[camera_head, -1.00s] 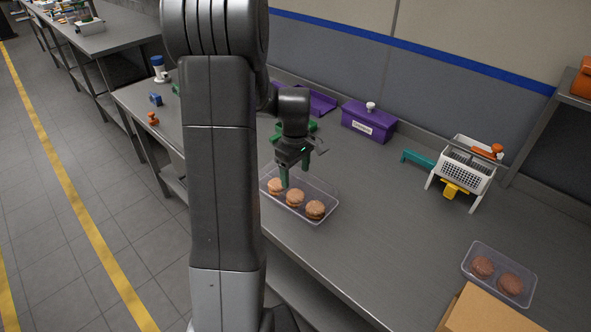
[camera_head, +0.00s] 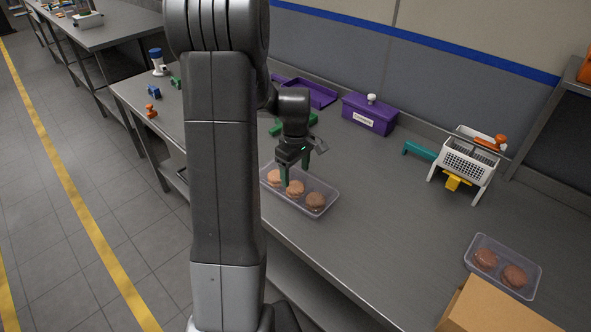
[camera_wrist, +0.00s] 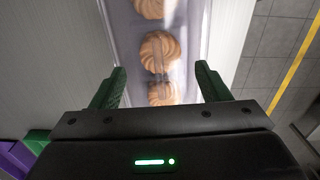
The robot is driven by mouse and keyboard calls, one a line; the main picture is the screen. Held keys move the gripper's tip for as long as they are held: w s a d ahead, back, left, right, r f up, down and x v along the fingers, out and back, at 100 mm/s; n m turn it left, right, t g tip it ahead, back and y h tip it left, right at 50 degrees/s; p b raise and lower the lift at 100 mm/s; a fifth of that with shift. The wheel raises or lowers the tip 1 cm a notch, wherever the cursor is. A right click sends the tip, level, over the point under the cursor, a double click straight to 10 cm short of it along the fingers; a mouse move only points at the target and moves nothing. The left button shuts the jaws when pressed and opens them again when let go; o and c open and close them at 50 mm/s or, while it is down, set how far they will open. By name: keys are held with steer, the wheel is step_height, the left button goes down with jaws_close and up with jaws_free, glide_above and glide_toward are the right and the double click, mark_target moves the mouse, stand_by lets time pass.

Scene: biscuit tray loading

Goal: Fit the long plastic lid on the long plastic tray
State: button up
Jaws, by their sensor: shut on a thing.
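The long plastic tray (camera_head: 284,204) is clear and stands on the steel bench with several round biscuits in a row. My gripper (camera_head: 294,174) is over the tray, pointing down. In the wrist view, my gripper (camera_wrist: 160,70) has its green fingers on either side of a clear, shiny sheet, which I take to be the long plastic lid (camera_wrist: 188,52). The gripper is shut on its long edges. The lid lies above the biscuits, which show through it. Because both are clear, I cannot tell whether the lid touches the tray rim all round.
A purple box (camera_head: 369,115) stands by the wall, with a purple tray (camera_head: 322,96) to its left. A white basket on a stand (camera_head: 466,160) is at the right. A second clear tray with brown patties (camera_head: 505,265) is near a cardboard box (camera_head: 495,308). Bench between is clear.

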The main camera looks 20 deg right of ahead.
steer(key=shift+f+b, duration=0.35)
steer(key=shift+f, duration=0.2)
stand_by(0.5)
steer(key=o, duration=1)
step_height(320, 180, up, 14)
steer(key=shift+f, duration=0.15)
stand_by(0.4)
